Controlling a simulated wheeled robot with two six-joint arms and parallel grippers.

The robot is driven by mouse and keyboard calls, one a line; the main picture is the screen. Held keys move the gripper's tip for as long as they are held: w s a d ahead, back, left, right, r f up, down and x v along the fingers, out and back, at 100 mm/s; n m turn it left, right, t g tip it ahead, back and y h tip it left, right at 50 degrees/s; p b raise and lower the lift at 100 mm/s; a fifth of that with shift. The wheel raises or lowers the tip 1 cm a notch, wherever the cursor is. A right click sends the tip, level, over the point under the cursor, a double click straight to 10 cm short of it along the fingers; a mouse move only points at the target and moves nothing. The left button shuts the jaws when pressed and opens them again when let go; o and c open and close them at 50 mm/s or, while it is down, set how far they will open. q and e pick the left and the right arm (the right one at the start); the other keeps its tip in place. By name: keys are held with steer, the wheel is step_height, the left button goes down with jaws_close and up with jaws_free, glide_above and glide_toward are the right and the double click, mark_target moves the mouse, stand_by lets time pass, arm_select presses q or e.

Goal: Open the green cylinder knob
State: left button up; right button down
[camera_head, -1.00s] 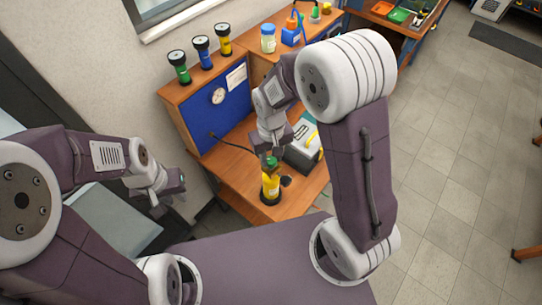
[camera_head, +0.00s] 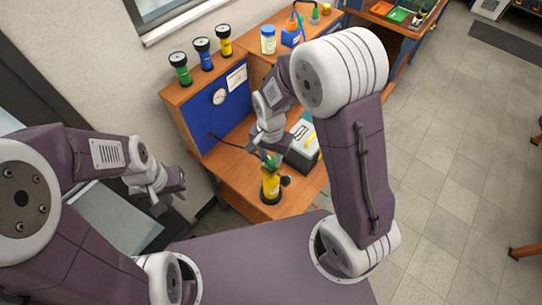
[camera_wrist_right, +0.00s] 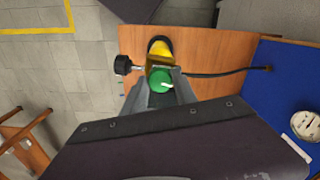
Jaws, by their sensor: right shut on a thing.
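The yellow cylinder (camera_head: 271,187) stands upright on the wooden bench, with a green knob on its top. In the right wrist view the round green knob (camera_wrist_right: 160,82) with a small white mark sits between my right gripper's two fingers (camera_wrist_right: 160,92), and the yellow cylinder body (camera_wrist_right: 160,48) shows beyond it. My right gripper (camera_head: 271,159) is over the cylinder's top and shut on the green knob, hiding part of it in the head view. My left gripper (camera_head: 170,192) is open and empty, away to the left of the bench.
A black side fitting (camera_wrist_right: 123,64) sits beside the knob, with a dark hose (camera_wrist_right: 215,73) on the other side. A grey case (camera_head: 303,150) stands behind the cylinder. Green, blue and yellow canisters (camera_head: 203,52) stand on the shelf, above a gauge (camera_head: 219,97) on the blue panel.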

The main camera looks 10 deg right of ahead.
mark_target(271, 160)
steer(key=shift+m, duration=1.2)
steer(key=c, duration=1)
jaws_free()
steer(key=shift+o, duration=0.2)
step_height(271, 160, up, 9)
steer(key=b, duration=0.1)
